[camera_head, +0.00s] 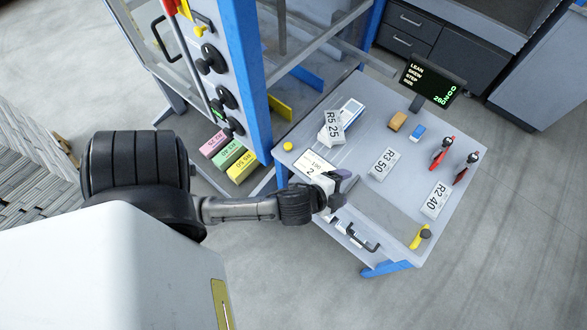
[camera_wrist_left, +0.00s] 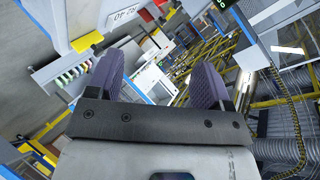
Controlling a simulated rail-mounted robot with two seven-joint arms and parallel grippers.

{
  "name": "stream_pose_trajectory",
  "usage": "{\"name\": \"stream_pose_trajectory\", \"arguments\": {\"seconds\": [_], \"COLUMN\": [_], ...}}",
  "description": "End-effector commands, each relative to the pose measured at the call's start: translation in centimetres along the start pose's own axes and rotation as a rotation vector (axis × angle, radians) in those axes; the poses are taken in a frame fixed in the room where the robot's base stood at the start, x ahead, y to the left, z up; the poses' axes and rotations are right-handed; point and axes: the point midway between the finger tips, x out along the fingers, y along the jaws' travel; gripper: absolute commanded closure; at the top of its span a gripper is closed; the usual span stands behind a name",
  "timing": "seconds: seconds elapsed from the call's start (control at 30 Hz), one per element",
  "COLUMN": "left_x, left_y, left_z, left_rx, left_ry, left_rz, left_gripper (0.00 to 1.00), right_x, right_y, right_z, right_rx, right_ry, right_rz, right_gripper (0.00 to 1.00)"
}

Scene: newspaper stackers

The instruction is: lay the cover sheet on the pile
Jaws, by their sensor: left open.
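My left gripper (camera_head: 341,184) is open, with its purple-grey fingers just above the left part of a grey work table (camera_head: 340,245). In the left wrist view the two fingers (camera_wrist_left: 155,78) stand wide apart with nothing between them. No cover sheet can be picked out for certain. A white card marked 2 (camera_head: 311,165) lies on the table beside the gripper, partly hidden by it. Grey layered stacks (camera_head: 30,165) stand on the floor at the left edge; I cannot tell whether one is the pile. My right gripper is not in view.
White labelled cards R5 25 (camera_head: 333,125), R3 50 (camera_head: 383,164) and R2 40 (camera_head: 435,201) are on the table. A small display (camera_head: 432,84) stands at its back. A blue machine post (camera_head: 248,80) rises left of the table. Open floor lies right.

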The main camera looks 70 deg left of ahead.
Motion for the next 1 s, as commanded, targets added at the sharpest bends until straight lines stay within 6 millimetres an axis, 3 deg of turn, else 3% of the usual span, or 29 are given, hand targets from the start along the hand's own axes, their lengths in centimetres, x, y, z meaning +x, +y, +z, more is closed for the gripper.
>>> {"name": "stream_pose_trajectory", "arguments": {"seconds": [0.03, 0.2, 0.4, 0.57, 1.0], "left_x": [-1.5, -6.4, -10.6, -11.8, -12.1], "left_y": [1.8, 6.7, 9.6, 10.3, 9.8], "left_z": [1.2, 3.6, 4.4, 4.5, 4.2], "left_rx": [-0.127, -0.437, -0.598, -0.633, -0.632], "left_ry": [-0.082, -0.325, -0.494, -0.539, -0.540], "left_rz": [0.098, 0.373, 0.554, 0.601, 0.602], "left_gripper": [0.27, 0.27, 0.27, 0.27, 0.27], "right_x": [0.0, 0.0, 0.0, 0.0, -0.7], "right_y": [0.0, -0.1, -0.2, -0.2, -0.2], "right_z": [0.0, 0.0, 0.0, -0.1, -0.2], "right_rx": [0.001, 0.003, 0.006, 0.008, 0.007], "right_ry": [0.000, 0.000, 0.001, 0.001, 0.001], "right_rz": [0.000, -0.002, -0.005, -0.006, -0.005], "right_gripper": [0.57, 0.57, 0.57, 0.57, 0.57]}}
